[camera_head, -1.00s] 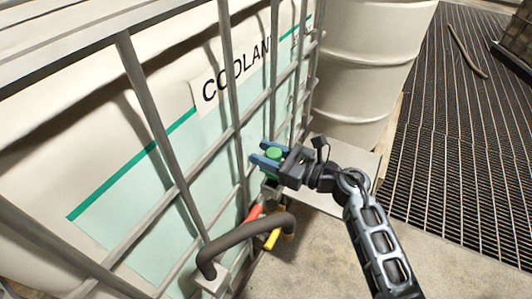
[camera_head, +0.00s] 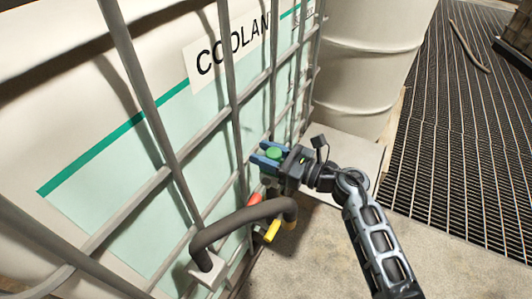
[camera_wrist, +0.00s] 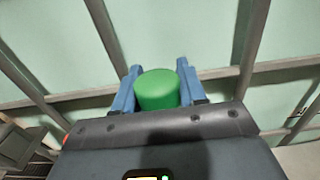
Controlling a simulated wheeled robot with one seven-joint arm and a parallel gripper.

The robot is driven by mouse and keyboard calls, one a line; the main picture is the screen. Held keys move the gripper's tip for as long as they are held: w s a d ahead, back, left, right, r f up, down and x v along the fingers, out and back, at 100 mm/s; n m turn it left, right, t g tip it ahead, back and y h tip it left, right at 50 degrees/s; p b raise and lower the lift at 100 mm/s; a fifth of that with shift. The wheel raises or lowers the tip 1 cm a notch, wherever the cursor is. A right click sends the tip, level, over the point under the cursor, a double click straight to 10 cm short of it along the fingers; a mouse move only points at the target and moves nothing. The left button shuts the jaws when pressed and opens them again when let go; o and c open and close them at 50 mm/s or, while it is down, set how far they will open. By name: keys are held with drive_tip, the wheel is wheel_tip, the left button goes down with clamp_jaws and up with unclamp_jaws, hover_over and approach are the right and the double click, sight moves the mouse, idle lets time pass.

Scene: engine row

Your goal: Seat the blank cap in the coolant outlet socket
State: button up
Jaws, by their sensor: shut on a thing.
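My gripper (camera_head: 268,155) is shut on a green cap (camera_head: 274,153), with one blue finger on each side of it. The cap also shows between the fingers in the wrist view (camera_wrist: 157,89). It is held close to the grey cage bars of the coolant tank (camera_head: 120,170). A grey fitting below the fingers is partly hidden by my gripper. I cannot tell whether the cap touches it, and I cannot make out the outlet socket for sure.
A thick dark hose (camera_head: 240,219) curves out from the tank front below my gripper. A red part (camera_head: 254,198) and a yellow handle (camera_head: 272,230) are beside it. A white drum (camera_head: 366,60) stands behind. Floor at the right is open grating (camera_head: 455,130).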

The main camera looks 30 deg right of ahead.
drive_tip(key=shift+f, duration=0.1)
drive_tip(key=o, duration=1.2)
drive_tip(key=shift+c, duration=0.2)
drive_tip(key=v, duration=0.7)
drive_tip(key=shift+s+d, duration=0.25)
drive_tip(key=shift+s, duration=0.05)
